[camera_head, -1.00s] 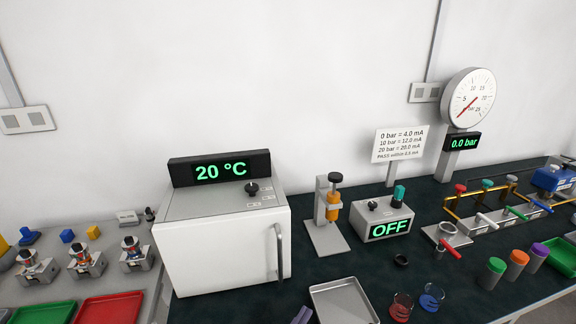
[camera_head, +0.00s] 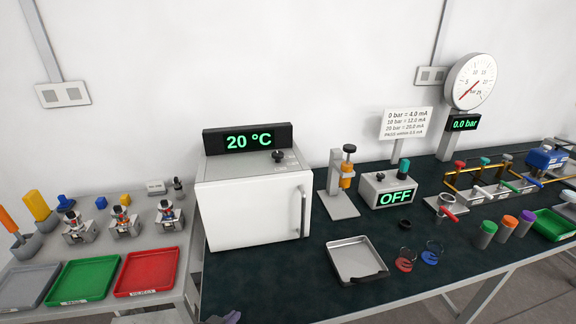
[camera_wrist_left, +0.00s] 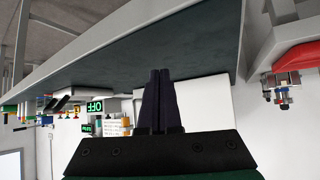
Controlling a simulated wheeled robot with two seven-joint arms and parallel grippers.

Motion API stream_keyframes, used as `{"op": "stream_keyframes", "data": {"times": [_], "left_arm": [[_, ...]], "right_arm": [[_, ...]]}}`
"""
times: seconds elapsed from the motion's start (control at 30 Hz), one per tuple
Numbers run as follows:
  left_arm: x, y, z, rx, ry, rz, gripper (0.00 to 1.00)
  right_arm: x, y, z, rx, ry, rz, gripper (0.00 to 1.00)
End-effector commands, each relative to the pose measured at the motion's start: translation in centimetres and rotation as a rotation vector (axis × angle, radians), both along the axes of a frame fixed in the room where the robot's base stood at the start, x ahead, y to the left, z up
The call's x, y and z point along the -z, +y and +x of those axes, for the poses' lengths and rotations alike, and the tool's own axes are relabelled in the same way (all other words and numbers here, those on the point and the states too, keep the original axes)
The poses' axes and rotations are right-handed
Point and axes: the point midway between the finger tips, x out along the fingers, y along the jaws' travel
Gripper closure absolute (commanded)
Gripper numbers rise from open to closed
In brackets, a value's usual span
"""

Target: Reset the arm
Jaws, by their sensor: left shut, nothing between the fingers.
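My left gripper (camera_head: 229,317) shows only as dark purple fingertips at the bottom edge of the head view, in front of the white oven. In the left wrist view its two dark fingers (camera_wrist_left: 160,75) are together, with nothing held between them. That view is upside down, with the dark bench top beyond the fingers. The rest of the left arm is hidden below the head view. My right gripper is in neither view.
The white oven (camera_head: 255,213) reads 20 °C. A metal tray (camera_head: 352,264), red and blue rings, and a box reading OFF (camera_head: 388,190) stand to its right. Green (camera_head: 84,280) and red (camera_head: 148,273) trays lie on the left table. The dark bench (camera_head: 290,290) is clear before the oven.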

Motion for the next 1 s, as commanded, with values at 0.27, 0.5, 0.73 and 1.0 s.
{"op": "stream_keyframes", "data": {"times": [0.27, 0.5, 0.73, 1.0], "left_arm": [[0.6, 6.0, -5.6, -0.074, 0.304, 0.082, 1.0], [-0.3, 9.6, -11.3, -0.101, 0.541, 0.134, 1.0], [6.9, 9.3, -10.5, -0.094, 0.584, 0.14, 1.0], [17.3, 9.3, -11.6, -0.083, 0.631, 0.147, 1.0]], "right_arm": [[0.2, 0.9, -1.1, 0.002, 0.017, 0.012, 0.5], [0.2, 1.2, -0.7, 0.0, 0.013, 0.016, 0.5], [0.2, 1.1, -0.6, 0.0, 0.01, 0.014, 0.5], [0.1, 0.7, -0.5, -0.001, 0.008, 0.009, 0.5]]}}
